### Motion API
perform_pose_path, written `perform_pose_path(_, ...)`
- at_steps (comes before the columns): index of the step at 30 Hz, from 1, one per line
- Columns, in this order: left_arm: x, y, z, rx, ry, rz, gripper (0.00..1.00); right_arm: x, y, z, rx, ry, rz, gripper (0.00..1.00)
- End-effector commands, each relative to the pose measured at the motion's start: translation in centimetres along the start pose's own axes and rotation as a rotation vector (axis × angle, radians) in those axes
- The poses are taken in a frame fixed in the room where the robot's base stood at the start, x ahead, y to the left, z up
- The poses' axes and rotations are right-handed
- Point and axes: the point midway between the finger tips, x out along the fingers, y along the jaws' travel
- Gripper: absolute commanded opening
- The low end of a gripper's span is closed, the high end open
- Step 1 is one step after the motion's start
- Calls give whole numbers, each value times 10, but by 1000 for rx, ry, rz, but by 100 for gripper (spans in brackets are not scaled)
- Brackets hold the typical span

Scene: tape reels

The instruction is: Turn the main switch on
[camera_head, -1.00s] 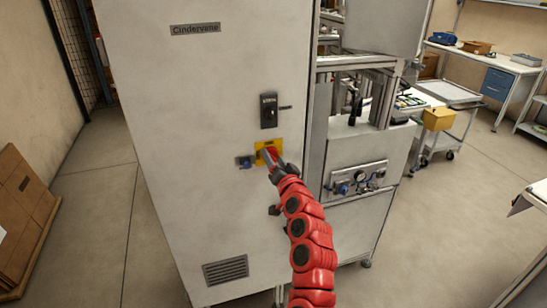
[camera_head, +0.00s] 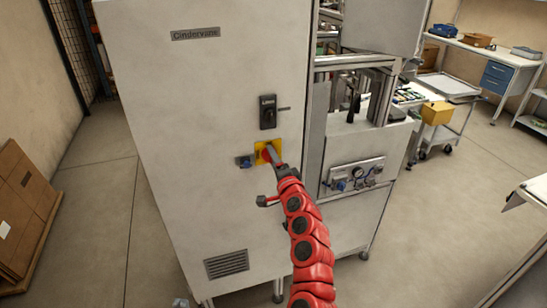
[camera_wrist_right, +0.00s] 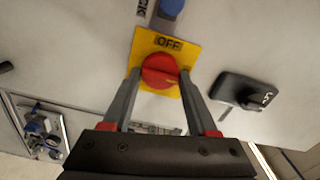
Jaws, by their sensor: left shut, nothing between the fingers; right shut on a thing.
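The main switch is a red rotary knob (camera_head: 266,154) on a yellow plate (camera_head: 261,146), on the front of the tall grey cabinet (camera_head: 190,110). In the right wrist view the red knob (camera_wrist_right: 159,71) sits on the yellow plate (camera_wrist_right: 189,45), with the word OFF above it. My right gripper (camera_head: 273,152) reaches it from the lower right, and its fingers (camera_wrist_right: 160,75) are shut on the knob from both sides. A small grey tip, which looks like my left gripper (camera_head: 180,302), shows at the bottom edge, away from the cabinet's switches; most of it is out of view.
A blue-knobbed fitting (camera_head: 245,161) is left of the plate, and a black handle unit (camera_head: 268,112) is above it. A panel with gauges (camera_head: 355,176) is to the right. Cardboard boxes (camera_head: 25,205) stand at the far left. The floor between is clear.

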Motion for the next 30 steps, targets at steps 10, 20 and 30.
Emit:
perform_pose_path(10, 1, 0, 0, 0, 0, 0, 0, 0, 1, 0, 27, 0, 1, 3)
perform_pose_path(20, 1, 0, 0, 0, 0, 0, 0, 0, 1, 0, 26, 0, 1, 79)
perform_pose_path(30, 1, 0, 0, 0, 0, 0, 0, 0, 0, 0, 25, 0, 0, 89)
